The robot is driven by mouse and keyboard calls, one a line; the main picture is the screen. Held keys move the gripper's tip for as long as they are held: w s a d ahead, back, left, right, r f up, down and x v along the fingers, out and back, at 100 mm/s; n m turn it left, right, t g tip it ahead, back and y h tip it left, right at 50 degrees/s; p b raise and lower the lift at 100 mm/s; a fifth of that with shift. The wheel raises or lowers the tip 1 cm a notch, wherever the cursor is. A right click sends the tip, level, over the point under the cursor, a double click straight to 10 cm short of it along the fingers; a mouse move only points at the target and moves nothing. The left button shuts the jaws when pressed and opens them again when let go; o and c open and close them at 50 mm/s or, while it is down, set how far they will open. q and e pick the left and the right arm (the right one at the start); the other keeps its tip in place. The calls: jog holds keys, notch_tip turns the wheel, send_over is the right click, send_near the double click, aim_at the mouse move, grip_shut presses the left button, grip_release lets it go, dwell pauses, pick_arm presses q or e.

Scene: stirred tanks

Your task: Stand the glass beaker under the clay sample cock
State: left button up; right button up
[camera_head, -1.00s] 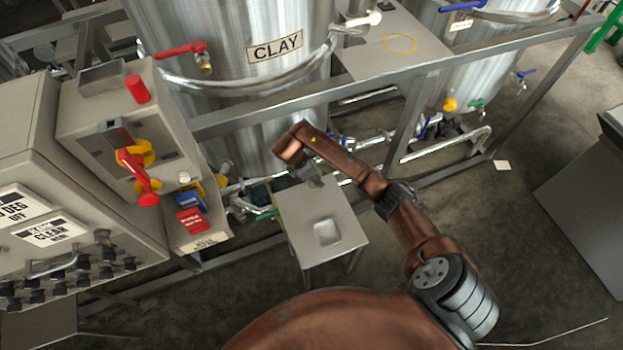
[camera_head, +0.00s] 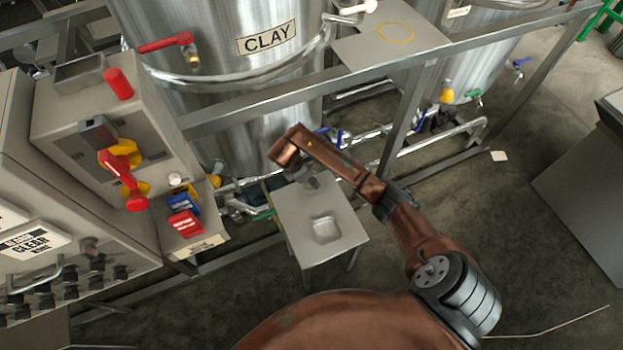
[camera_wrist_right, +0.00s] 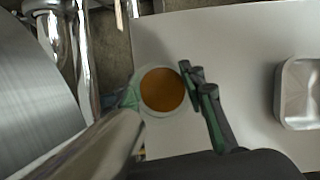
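The glass beaker (camera_wrist_right: 161,91) shows in the right wrist view from above, as a pale greenish round rim with an amber-brown disc inside it. It is over or on the small grey stand; I cannot tell if its base touches. My right gripper (camera_wrist_right: 165,95) has its dark fingers against both sides of the beaker. In the head view this gripper (camera_head: 312,182) is small and partly hidden by my wrist, and the beaker is not clear. The clay tank (camera_head: 240,90) bears a CLAY label. A white-handled cock (camera_head: 358,9) is at its upper right. My left gripper is out of view.
The small stand (camera_head: 295,222) holds a shallow square dish. A grey shelf with a yellow ring (camera_head: 395,32) lies right of the clay tank. A frame rail (camera_head: 260,112) runs between it and my arm. A control box (camera_head: 75,120) stands at left. A shiny pipe-like part (camera_wrist_right: 95,145) crosses the wrist view.

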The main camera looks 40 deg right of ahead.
aim_at(305, 189)
jog(key=o, duration=0.4)
jog(key=shift+r, duration=0.1)
jog(key=shift+r, duration=0.25)
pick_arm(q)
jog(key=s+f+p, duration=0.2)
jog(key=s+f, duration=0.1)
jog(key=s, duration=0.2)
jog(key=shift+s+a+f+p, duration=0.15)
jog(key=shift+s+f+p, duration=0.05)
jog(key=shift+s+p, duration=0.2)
pick_arm(e)
jog(key=shift+v, duration=3.55)
